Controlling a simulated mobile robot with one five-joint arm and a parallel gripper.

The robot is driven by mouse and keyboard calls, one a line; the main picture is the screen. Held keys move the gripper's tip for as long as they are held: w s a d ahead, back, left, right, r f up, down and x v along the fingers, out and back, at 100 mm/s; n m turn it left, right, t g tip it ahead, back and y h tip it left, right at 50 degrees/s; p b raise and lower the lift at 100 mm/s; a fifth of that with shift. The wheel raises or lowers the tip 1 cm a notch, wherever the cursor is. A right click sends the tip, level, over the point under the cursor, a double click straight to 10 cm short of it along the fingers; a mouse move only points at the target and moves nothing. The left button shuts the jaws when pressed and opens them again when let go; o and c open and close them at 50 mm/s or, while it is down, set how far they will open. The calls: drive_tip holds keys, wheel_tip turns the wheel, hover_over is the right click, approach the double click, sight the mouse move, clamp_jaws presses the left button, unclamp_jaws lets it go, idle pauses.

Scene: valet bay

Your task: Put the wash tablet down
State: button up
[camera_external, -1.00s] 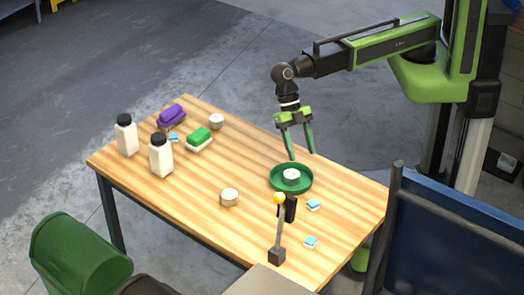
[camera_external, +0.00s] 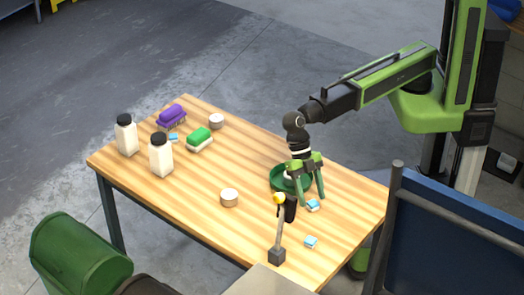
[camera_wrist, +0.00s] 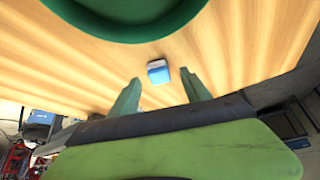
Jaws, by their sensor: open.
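A small blue-and-white wash tablet (camera_external: 313,205) lies on the wooden table, just in front of the green round tray (camera_external: 275,183). In the wrist view the tablet (camera_wrist: 158,72) shows between and beyond my fingertips, with bare wood around it. My gripper (camera_external: 309,199) is open and empty, pointing down close to this tablet. Whether a finger touches it, I cannot tell. A second tablet (camera_external: 311,242) lies nearer the front edge.
A blue panel (camera_external: 450,240) is at the right.

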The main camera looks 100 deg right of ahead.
sight(312, 201)
drive_tip(key=shift+x, duration=0.95)
drive_tip(key=shift+d+r, duration=0.1)
drive_tip(key=shift+r, duration=0.05)
clamp_jaws()
drive_tip(key=shift+r+p, duration=0.5)
wheel_tip(312, 201, up, 4)
drive_tip(key=p, duration=0.4)
drive_tip(key=w+d+r+p, duration=0.2)
drive_tip(key=d+r+p, duration=0.4)
drive_tip(key=d, duration=0.5)
drive_tip(key=shift+d, duration=0.25)
